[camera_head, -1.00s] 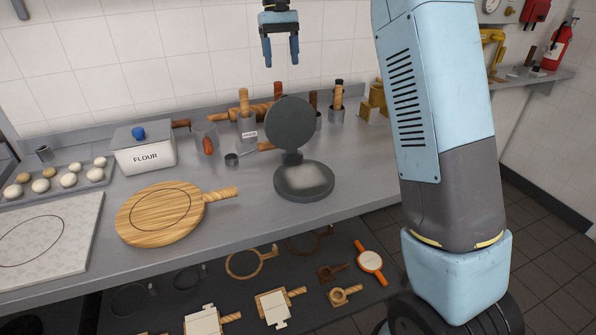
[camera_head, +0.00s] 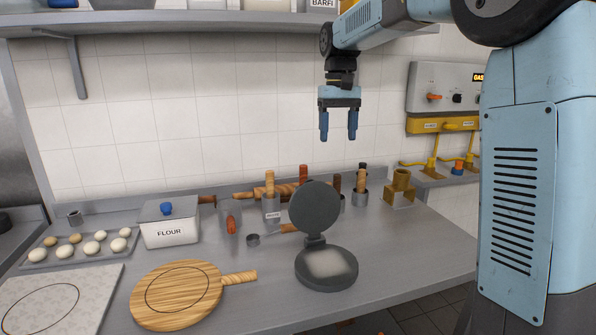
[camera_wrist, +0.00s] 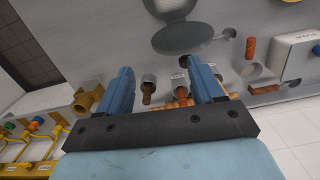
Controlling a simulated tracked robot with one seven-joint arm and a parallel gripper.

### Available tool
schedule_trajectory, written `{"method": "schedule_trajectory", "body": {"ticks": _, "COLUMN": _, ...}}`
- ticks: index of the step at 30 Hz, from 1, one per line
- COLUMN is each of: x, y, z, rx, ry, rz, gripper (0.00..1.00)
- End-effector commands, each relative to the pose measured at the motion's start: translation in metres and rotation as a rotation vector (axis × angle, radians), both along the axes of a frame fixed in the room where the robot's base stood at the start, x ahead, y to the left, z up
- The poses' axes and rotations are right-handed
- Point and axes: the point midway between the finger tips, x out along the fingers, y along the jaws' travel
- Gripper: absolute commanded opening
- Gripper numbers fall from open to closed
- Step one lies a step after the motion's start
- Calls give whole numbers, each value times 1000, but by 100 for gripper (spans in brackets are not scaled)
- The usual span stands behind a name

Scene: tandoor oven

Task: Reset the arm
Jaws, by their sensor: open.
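My gripper (camera_head: 338,124) hangs in the air with its fingers pointing down, in front of the tiled wall and above the back of the counter. Its two blue fingers are apart with nothing between them. In the wrist view my gripper (camera_wrist: 160,92) also shows open and empty. The counter with its utensils lies below it. My arm runs from the gripper up to the right, and a large link of it covers the right side of the head view.
On the counter (camera_head: 420,262) stand an open round press (camera_head: 326,268), a wooden board (camera_head: 176,295), a flour box (camera_head: 168,225), a dough tray (camera_head: 45,264) and several utensil holders (camera_head: 271,208). A shelf (camera_head: 200,22) runs above. Gas valves (camera_head: 434,165) are at right.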

Motion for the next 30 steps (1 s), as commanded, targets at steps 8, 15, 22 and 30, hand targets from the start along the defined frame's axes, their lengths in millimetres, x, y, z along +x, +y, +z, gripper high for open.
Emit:
{"method": "schedule_trajectory", "body": {"ticks": 8, "x": -70, "y": -45, "z": 12, "rx": 25, "ry": -122, "rz": -51, "gripper": 67}}
{"method": "schedule_trajectory", "body": {"ticks": 15, "x": -131, "y": -75, "z": 7, "rx": 40, "ry": -226, "rz": -92, "gripper": 67}}
{"method": "schedule_trajectory", "body": {"ticks": 22, "x": -190, "y": -99, "z": -10, "rx": 49, "ry": -326, "rz": -131, "gripper": 67}}
{"method": "schedule_trajectory", "body": {"ticks": 30, "x": -255, "y": -120, "z": -43, "rx": 54, "ry": -444, "rz": -174, "gripper": 67}}
